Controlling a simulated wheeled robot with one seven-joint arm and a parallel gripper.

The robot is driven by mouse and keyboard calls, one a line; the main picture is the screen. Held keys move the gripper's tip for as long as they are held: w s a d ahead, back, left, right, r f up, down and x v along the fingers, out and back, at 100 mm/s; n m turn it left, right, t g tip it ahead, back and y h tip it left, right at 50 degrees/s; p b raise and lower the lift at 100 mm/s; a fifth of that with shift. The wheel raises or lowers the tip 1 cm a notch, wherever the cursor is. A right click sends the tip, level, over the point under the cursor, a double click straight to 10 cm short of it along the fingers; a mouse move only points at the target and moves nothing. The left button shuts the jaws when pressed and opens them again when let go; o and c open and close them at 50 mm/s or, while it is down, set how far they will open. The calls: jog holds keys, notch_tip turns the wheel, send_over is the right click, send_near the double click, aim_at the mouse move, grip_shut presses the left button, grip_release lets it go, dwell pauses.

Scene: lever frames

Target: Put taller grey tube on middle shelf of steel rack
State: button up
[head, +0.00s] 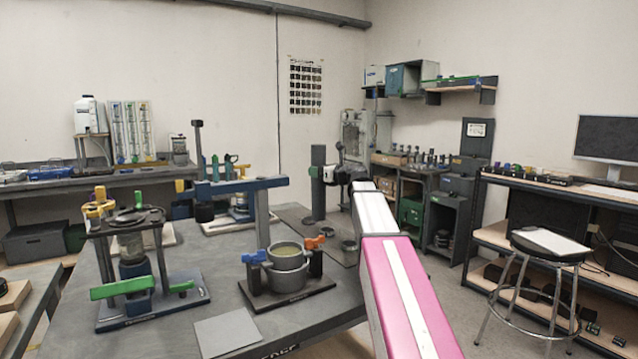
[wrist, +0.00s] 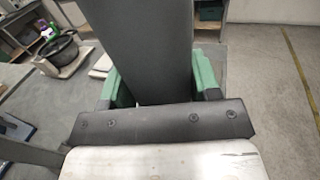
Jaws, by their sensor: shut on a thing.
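The grey tube (head: 318,195) is a tall dark column, upright at the far right part of the workbench. My gripper (head: 326,174) is shut on it at about mid-height. In the wrist view the tube (wrist: 148,45) fills the space between the green fingers of my gripper (wrist: 158,85). I cannot tell whether its lower end touches the bench. No second tube can be made out for comparing height. A dark-framed rack with wooden-looking shelves (head: 490,238) stands at the right; I cannot tell whether this is the steel rack.
The grey workbench (head: 355,312) carries a clamped pot (head: 287,268), a press-like stand (head: 135,255) and a blue-armed fixture (head: 235,187) near the tube. A stool (head: 545,253) stands before the right rack. Floor between bench and rack is open.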

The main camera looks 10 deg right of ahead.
jog(key=shift+f, duration=1.95)
jog(key=o, duration=1.5)
jog(key=shift+f, duration=0.15)
jog(key=v, duration=1.1)
jog(key=shift+a, duration=0.1)
jog(key=shift+o, duration=0.5)
jog(key=shift+s+d, duration=0.35)
jog(key=shift+d, duration=0.05)
jog(key=shift+w, duration=0.1)
